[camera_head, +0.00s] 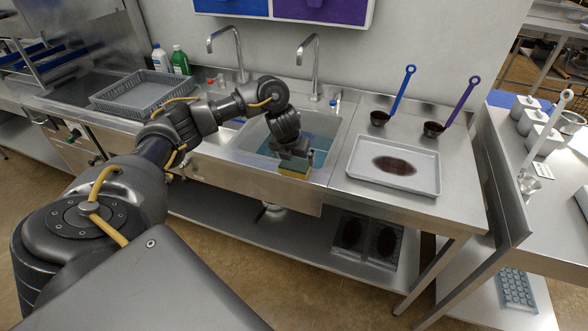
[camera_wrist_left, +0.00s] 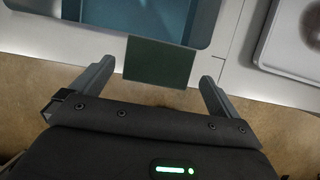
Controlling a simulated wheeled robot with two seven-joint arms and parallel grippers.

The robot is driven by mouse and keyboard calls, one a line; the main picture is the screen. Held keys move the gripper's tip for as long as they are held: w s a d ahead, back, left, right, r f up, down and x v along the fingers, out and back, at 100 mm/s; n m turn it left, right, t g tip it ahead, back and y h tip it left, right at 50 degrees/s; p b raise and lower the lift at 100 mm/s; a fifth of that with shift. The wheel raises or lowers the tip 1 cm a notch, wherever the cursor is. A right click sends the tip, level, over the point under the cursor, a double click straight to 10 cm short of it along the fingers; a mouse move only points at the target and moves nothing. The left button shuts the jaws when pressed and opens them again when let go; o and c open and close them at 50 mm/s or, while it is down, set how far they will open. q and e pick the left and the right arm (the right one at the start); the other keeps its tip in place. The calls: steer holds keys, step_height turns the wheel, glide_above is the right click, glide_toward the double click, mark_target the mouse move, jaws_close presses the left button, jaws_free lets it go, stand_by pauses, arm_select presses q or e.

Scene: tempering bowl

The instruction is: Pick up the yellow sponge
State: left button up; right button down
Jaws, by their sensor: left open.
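The yellow sponge (camera_head: 294,173) shows below my left gripper in the head view, at the front rim of the sink. Its dark green face (camera_wrist_left: 160,62) is turned up to the left wrist view. My left gripper (camera_head: 294,155) is open above the sponge. In the wrist view the left gripper's fingers (camera_wrist_left: 157,74) stand on either side of the green face, with a gap on each side. I cannot tell how far the fingertips reach down beside it. My right gripper is not in view.
The sink (camera_head: 327,135) with bluish water lies behind the sponge, below two taps. A tray (camera_head: 425,172) with a dark brown patch lies on the counter to the right. Two ladles (camera_head: 398,95) stand behind it. A grey rack (camera_head: 112,99) sits left of the sink.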

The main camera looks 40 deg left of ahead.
mark_target(295, 164)
arm_select(q)
steer(key=b+x, duration=0.1)
steer(key=x, duration=0.4)
steer(key=shift+s+f+b, duration=0.1)
steer(key=shift+s+b, duration=0.05)
steer(key=shift+b, duration=0.15)
steer(key=c, duration=0.7)
